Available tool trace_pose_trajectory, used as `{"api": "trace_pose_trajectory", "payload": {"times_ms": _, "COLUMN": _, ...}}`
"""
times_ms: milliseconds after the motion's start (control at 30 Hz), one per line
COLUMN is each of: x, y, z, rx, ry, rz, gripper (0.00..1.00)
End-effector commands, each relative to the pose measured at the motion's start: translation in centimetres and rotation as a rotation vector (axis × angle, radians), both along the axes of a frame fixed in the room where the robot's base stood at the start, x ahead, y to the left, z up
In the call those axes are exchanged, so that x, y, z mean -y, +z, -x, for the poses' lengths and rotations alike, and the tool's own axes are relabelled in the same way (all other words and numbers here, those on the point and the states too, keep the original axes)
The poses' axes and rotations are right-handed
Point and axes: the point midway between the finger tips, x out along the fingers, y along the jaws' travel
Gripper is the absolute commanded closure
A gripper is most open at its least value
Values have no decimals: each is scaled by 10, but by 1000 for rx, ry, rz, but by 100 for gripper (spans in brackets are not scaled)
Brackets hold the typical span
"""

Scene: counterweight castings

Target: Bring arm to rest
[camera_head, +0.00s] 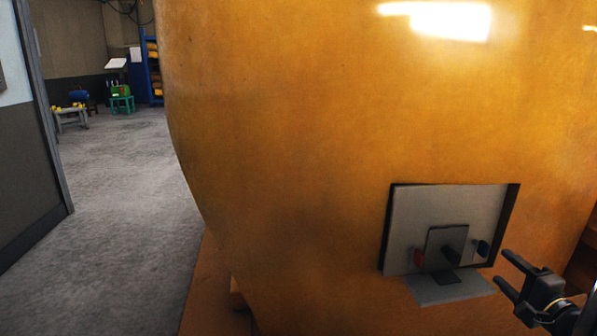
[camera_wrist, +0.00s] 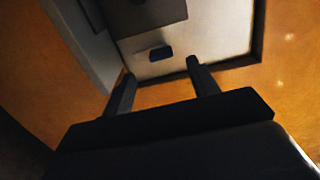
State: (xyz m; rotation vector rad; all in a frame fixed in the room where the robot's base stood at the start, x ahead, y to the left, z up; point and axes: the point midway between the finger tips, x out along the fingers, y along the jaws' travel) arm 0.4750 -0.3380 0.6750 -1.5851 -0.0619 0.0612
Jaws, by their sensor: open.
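My gripper (camera_head: 510,274) is at the lower right in the head view, in front of the big orange-yellow casting (camera_head: 290,150). Its two dark fingers stand apart with nothing between them; the wrist view shows them too (camera_wrist: 160,84). Just left of and above the fingers is a recess in the casting with a pale panel (camera_head: 408,215). The panel carries a dark grey plate with a black knob (camera_head: 452,254), a red piece (camera_head: 419,258) and a small dark piece (camera_head: 483,248). In the wrist view a small dark block (camera_wrist: 160,53) on the panel lies beyond the fingertips.
A grey ledge (camera_head: 450,288) juts out below the recess, close to my gripper. The casting fills most of the head view. Open grey floor (camera_head: 120,190) lies to the left, beside a wall (camera_head: 30,160). A green stand (camera_head: 122,104) and blue shelf (camera_head: 152,75) are far back.

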Motion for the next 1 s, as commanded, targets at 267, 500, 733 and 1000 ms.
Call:
{"api": "trace_pose_trajectory", "payload": {"times_ms": 267, "x": 4, "y": 2, "z": 50, "rx": -1, "ry": -4, "rz": -2, "gripper": 44}}
{"api": "trace_pose_trajectory", "payload": {"times_ms": 500, "x": -2, "y": -3, "z": 0, "rx": 0, "ry": 5, "rz": 2, "gripper": 44}}
{"api": "trace_pose_trajectory", "payload": {"times_ms": 733, "x": -5, "y": -3, "z": -46, "rx": 1, "ry": 4, "rz": 1, "gripper": 44}}
{"api": "trace_pose_trajectory", "payload": {"times_ms": 1000, "x": -5, "y": 1, "z": -62, "rx": -11, "ry": 0, "rz": -143, "gripper": 44}}
